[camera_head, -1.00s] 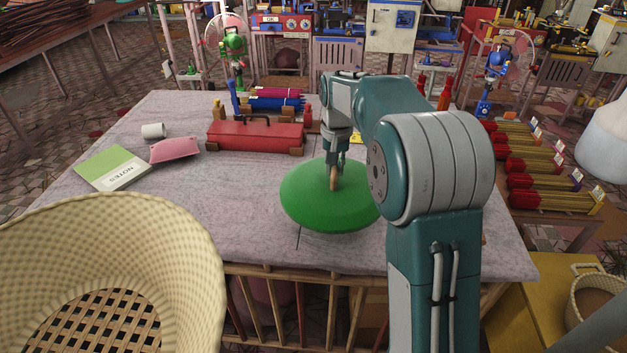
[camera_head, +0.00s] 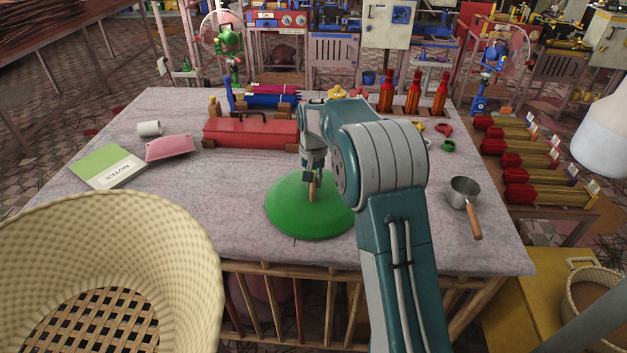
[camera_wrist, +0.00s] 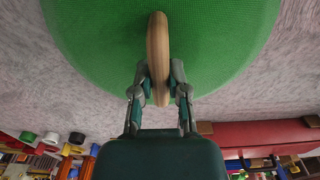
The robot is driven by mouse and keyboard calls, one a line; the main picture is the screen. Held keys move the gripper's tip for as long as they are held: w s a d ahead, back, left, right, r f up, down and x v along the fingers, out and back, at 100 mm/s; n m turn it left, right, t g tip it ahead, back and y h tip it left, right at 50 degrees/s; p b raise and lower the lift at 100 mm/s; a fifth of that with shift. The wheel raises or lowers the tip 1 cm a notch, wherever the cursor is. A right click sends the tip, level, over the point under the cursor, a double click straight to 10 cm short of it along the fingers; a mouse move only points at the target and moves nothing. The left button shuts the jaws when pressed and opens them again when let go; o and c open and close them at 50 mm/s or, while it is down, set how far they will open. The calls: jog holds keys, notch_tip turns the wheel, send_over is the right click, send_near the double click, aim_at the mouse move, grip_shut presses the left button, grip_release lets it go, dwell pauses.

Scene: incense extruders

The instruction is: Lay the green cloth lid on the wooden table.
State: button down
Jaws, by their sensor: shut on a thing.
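The green cloth lid (camera_head: 290,212) is a round dome with a wooden ring handle, over the front middle of the wooden table (camera_head: 225,190), whose top is greyish. My gripper (camera_head: 312,188) points down from above and is shut on the lid's handle. In the wrist view the two fingers (camera_wrist: 157,88) pinch the wooden handle (camera_wrist: 157,45) from both sides, and the green lid (camera_wrist: 90,40) spreads behind it. The lid looks level and at or very near the tabletop; I cannot tell whether its rim touches. My arm hides part of its right side.
A woven basket (camera_head: 190,250) stands at the front left. A red toolbox (camera_head: 250,132) lies behind the lid. A notebook (camera_head: 108,167) and pink pouch (camera_head: 170,147) lie left; a saucepan (camera_head: 464,192) and red bottles (camera_head: 412,95) are right. Tabletop between pouch and lid is clear.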

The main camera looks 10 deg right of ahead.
jog(key=shift+f, duration=0.1)
jog(key=c, duration=0.6)
grip_release()
jog(key=shift+c, duration=0.2)
notch_tip(320, 180, up, 12)
jog(key=s+r+t, duration=0.1)
jog(key=s+r, duration=0.5)
jog(key=s, duration=0.1)
jog(key=s+r+n+t, duration=0.2)
jog(key=s+r, duration=0.2)
jog(key=s, duration=0.7)
jog(key=s+f+t, duration=0.1)
jog(key=s+f, duration=0.2)
jog(key=s, duration=0.6)
jog(key=s+f+n+t, duration=0.1)
jog(key=s+f, duration=0.2)
jog(key=s, duration=0.6)
jog(key=shift+s+n+t, duration=0.3)
jog(key=shift+s, duration=0.1)
